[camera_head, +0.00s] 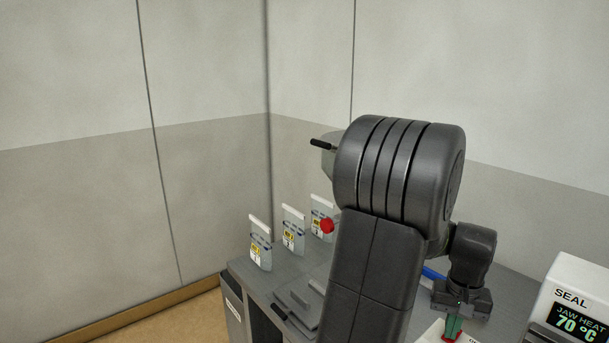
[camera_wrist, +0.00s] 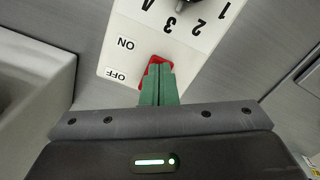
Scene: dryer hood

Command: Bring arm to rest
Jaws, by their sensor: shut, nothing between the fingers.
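My gripper (camera_wrist: 159,86) is shut, its two green fingers together with nothing between them. In the wrist view its fingertips are at a red rocker switch (camera_wrist: 154,64) on a white panel marked ON and OFF; I cannot tell whether they touch it. In the head view my gripper (camera_head: 453,327) points down at the white panel (camera_head: 432,334) at the bottom right, and a bit of red shows beside the fingertips. The fingers hide part of the switch.
A sealer unit (camera_head: 585,283) reading "JAW HEAT 70 °C" stands close on the right. Several labelled pouches (camera_head: 260,243) stand on the grey bench (camera_head: 257,278) at left, with a red knob (camera_head: 327,226) near them. A dark dial (camera_wrist: 186,5) with numbers is on the panel. Walls stand behind.

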